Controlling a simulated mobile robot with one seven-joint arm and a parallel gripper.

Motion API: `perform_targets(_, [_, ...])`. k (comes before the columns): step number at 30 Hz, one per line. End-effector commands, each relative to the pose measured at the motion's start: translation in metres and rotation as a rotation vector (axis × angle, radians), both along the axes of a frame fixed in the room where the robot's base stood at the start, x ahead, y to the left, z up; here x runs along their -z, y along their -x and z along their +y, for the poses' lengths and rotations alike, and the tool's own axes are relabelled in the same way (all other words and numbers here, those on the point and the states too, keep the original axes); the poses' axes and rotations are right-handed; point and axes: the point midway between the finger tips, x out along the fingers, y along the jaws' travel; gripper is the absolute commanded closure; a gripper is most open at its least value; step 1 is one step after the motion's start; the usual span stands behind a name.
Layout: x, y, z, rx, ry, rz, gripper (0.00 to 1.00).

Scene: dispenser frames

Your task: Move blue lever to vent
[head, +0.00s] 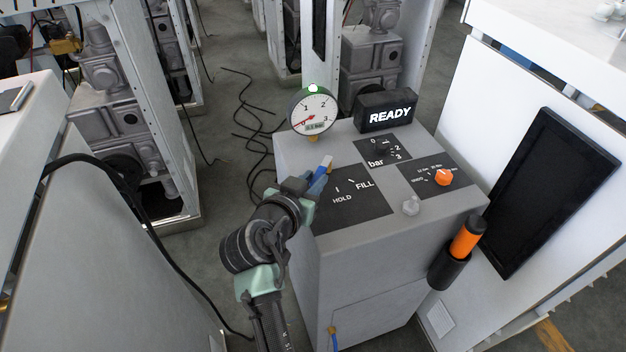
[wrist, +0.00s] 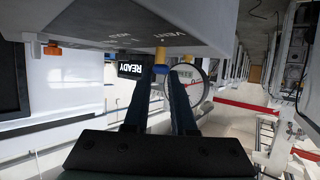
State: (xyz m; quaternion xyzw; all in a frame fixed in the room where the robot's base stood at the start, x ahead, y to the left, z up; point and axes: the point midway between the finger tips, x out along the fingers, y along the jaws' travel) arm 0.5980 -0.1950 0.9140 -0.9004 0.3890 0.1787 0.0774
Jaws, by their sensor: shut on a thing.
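The blue lever (head: 321,177) stands at the upper left of the black HOLD/FILL panel (head: 350,210) on the grey dispenser. Its end looks pale in the head view. My gripper (head: 314,185) reaches in from the lower left and is shut on the lever; the fingers hide its lower part. In the wrist view my two fingers (wrist: 160,85) lie on either side of a small blue part, seen only in part. VENT lettering (wrist: 172,36) shows upside down there; in the head view that label is hidden. I cannot tell the lever's exact setting.
A pressure gauge (head: 313,110) with a green light stands just behind the lever, its needle low. A READY display (head: 386,112), bar dial (head: 381,149), orange knob (head: 444,177) and clear knob (head: 411,206) share the top. An orange-handled tool (head: 466,236) sits in a holder at right.

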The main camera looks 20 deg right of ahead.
Motion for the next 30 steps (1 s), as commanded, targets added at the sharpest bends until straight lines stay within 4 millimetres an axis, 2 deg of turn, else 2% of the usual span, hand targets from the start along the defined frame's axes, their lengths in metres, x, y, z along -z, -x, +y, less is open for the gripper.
perform_targets(1, [0.002,0.0,0.0,0.001,-0.003,0.004,0.7])
perform_targets(5, [0.002,0.0,0.0,0.0,-0.003,0.003,0.47])
perform_targets(6, [0.001,0.0,0.0,0.0,-0.002,0.002,0.45])
perform_targets(17, [-0.001,0.003,0.004,-0.002,-0.001,0.001,0.45])
perform_targets(22, [-0.01,0.017,0.019,-0.003,0.0,0.0,0.45])
perform_targets(30, [-0.032,0.054,0.059,-0.005,-0.001,0.0,0.45])
